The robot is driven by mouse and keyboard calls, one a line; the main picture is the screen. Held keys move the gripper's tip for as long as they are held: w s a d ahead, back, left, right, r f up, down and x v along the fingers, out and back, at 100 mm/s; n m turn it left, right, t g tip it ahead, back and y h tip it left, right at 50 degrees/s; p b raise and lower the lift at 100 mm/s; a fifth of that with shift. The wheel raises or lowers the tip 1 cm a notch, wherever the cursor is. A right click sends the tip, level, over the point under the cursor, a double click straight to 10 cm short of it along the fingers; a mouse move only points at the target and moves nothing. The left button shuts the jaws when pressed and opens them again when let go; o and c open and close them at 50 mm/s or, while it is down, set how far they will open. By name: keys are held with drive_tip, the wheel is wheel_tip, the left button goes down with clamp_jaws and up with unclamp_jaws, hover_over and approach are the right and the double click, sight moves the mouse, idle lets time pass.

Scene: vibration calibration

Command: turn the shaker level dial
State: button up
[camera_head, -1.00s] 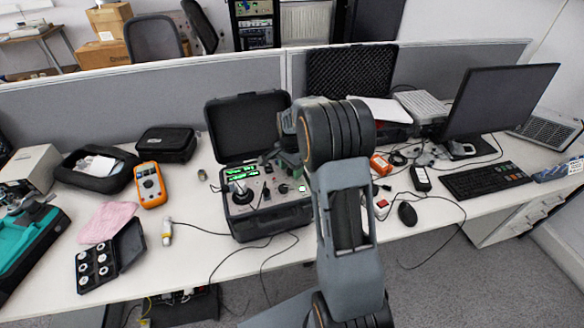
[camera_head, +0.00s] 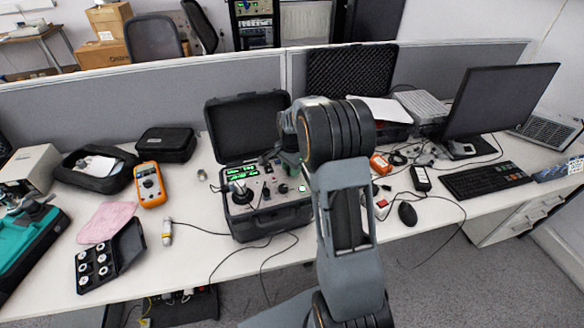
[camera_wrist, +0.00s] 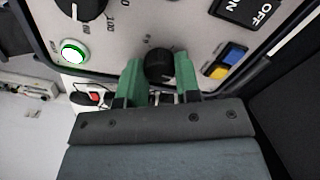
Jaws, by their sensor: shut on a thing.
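The shaker level dial is a small round black knob (camera_wrist: 159,66) on the light grey panel of the instrument in the wrist view. My gripper (camera_wrist: 159,63) has its two green fingers closed on either side of it, near the panel's edge. The black instrument case (camera_head: 272,222) stands open on the desk in the head view, with green lit displays (camera_head: 241,172) on its panel. In the head view my wrist covers part of the panel, and I cannot make out the grip there.
In the wrist view, a lit green button (camera_wrist: 74,52) is left of the dial, and blue and yellow buttons (camera_wrist: 226,63) are right. An orange meter (camera_head: 150,185) lies left of the case. A mouse (camera_head: 407,213) and cables lie right.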

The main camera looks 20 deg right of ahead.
drive_tip(key=shift+s+a+f, duration=0.1)
drive_tip(key=shift+s+f, duration=0.05)
idle(1.7)
drive_tip(key=o, duration=0.7)
drive_tip(key=shift+a, duration=0.1)
drive_tip(key=shift+o, duration=1.2)
wheel_tip(320, 180, up, 14)
drive_tip(key=shift+b, duration=0.3)
